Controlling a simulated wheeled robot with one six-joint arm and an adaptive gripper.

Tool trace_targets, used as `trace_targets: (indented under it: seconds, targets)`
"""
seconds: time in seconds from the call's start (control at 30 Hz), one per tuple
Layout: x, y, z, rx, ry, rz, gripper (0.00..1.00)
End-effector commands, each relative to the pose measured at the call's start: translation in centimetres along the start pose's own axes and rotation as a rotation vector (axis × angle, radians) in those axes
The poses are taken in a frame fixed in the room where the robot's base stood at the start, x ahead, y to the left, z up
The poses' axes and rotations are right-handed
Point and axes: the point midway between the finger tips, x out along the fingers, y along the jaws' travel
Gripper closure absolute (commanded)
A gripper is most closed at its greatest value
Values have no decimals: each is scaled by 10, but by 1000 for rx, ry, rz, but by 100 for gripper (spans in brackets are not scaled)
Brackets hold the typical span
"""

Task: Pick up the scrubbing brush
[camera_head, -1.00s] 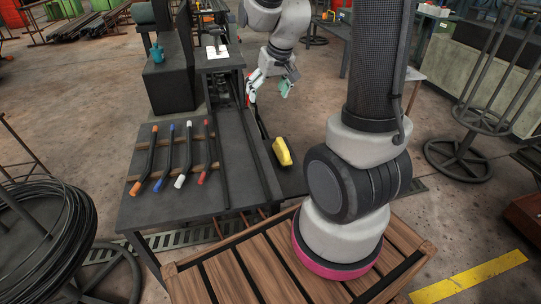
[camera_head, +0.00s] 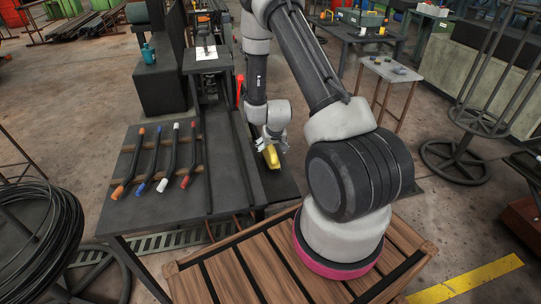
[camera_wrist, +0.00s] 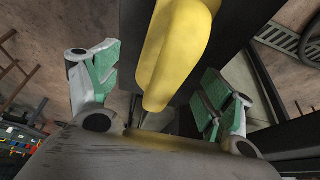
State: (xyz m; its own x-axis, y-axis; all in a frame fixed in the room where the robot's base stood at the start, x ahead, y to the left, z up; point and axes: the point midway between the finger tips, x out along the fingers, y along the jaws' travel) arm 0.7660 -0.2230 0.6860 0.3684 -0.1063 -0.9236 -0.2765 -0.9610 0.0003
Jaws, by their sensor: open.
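The scrubbing brush (camera_head: 272,158) shows as a yellow block on the dark right-hand strip of the workbench in the head view. In the wrist view the brush (camera_wrist: 176,50) is a long yellow shape running from the top edge to the middle. My gripper (camera_head: 270,143) is at the brush from above, pointing down. In the wrist view my gripper (camera_wrist: 160,80) is open, with one green-padded finger on each side of the brush. Gaps show between the brush and both pads. The underside of the brush is hidden.
Several bent rods with coloured ends (camera_head: 164,158) lie on wooden strips on the workbench (camera_head: 140,215), left of the brush. A red-handled tool (camera_head: 239,88) stands behind. A wire coil (camera_head: 35,235) is at far left. A slatted wooden platform (camera_head: 235,280) lies in front.

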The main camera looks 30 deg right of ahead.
Motion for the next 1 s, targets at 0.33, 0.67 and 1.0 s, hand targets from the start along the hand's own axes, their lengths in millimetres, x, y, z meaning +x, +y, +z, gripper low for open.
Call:
trace_targets:
  seconds: [0.33, 0.67, 1.0]
  targets:
    - [35, -2, -2, 0, -1, 0, 19]
    - [34, -2, -2, 0, -1, 0, 52]
    - [34, -2, -2, 0, 0, 0, 71]
